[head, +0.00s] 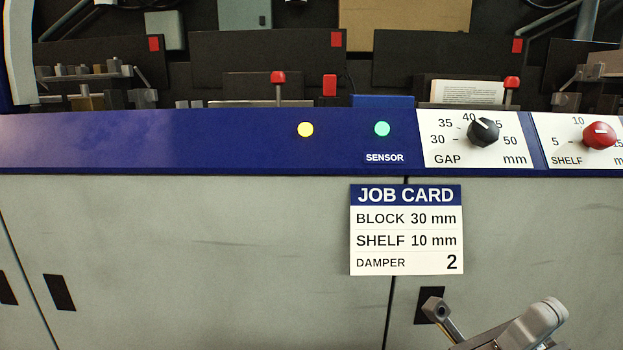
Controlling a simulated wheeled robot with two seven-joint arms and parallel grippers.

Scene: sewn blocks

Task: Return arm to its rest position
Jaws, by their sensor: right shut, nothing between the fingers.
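Part of my right gripper (520,328) and its arm shows at the bottom right edge, low in front of the grey cabinet front. It is shut with nothing held, and it is apart from the knobs and the job card. Much of it is cut off by the lower frame edge. My left gripper is not in view.
A blue rail (200,143) carries a yellow light (305,129), a green light (382,129), a black GAP knob (484,132) and a red SHELF knob (599,135). A job card (406,230) hangs on the grey cabinet front (200,250). Dark machine parts stand behind.

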